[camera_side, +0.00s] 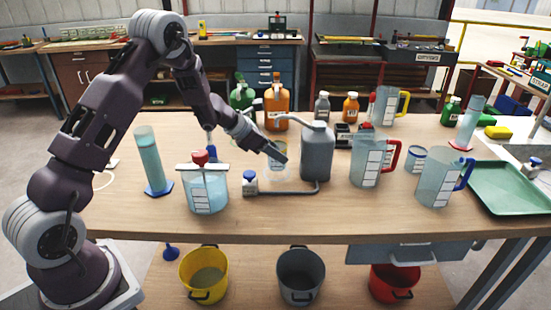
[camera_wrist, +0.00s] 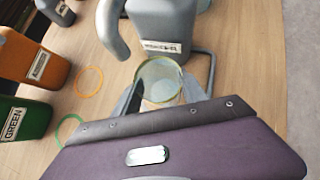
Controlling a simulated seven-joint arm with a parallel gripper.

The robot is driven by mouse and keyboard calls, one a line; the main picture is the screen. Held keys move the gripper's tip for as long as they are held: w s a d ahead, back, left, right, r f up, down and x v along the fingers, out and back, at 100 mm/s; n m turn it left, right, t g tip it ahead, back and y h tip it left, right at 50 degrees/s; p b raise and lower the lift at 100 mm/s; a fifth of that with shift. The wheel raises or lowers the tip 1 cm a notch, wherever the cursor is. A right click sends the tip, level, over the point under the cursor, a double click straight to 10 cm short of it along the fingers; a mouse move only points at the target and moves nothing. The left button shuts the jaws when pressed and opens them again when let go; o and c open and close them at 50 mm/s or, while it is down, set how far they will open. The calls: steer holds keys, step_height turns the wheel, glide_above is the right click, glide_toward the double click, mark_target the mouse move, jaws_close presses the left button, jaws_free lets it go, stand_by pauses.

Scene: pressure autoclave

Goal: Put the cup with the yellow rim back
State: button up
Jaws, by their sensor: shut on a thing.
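The clear cup with the yellow rim (camera_wrist: 160,64) is between the fingers of my gripper (camera_wrist: 160,98) in the wrist view. The rim looks yellow-green, and the fingers close on the cup from both sides. In the side view my gripper (camera_side: 276,158) is over the table, left of the grey canister, and partly covers the cup (camera_side: 278,147). I cannot tell whether the cup touches the table. An orange ring (camera_wrist: 89,82) and a green ring (camera_wrist: 69,130) are marked on the table in the wrist view.
The grey canister (camera_side: 317,152) with its spout stands just right of my gripper. Orange (camera_side: 276,104) and green (camera_side: 242,96) containers stand behind. A red-topped vessel (camera_side: 206,191) is at front left. Jugs, a blue-rimmed cup (camera_side: 414,159) and a green tray (camera_side: 510,188) are at right.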

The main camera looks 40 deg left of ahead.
steer(key=shift+w+a, duration=0.4)
steer(key=shift+w+a+f, duration=0.15)
steer(key=shift+f, duration=0.75)
steer(key=shift+w+a+f, duration=0.15)
steer(key=shift+f, duration=0.7)
steer(key=shift+f, duration=0.15)
steer(key=o, duration=1.5)
